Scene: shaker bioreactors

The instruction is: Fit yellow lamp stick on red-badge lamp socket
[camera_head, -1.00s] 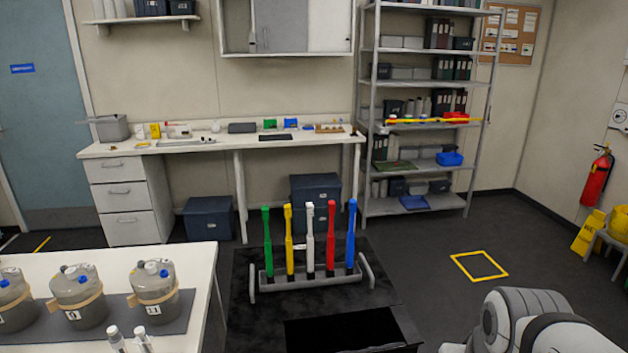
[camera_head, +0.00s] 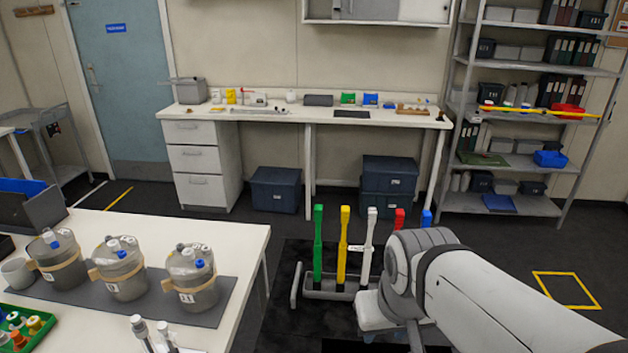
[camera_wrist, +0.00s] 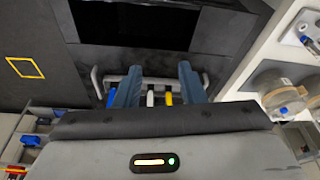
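The yellow lamp stick (camera_head: 343,245) stands upright in a grey rack (camera_head: 322,293), between the green stick (camera_head: 318,243) and the white stick (camera_head: 369,240). Red (camera_head: 399,218) and blue (camera_head: 426,218) sticks are partly covered by my arm. In the wrist view my gripper (camera_wrist: 158,75) is open and empty. The yellow stick (camera_wrist: 169,98) and white stick (camera_wrist: 150,98) show in the gap between its fingers; I cannot tell how far beyond. Several grey bioreactors (camera_head: 118,272) stand on the left bench. I cannot make out a red badge or its socket.
The left bench (camera_head: 225,238) also holds a dark mat (camera_head: 225,308), a green tray (camera_head: 30,312) of coloured caps and pale upright tubes (camera_head: 140,328). A white desk (camera_head: 270,118) and shelves (camera_head: 520,145) stand behind. Floor is free around a yellow square (camera_head: 567,290).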

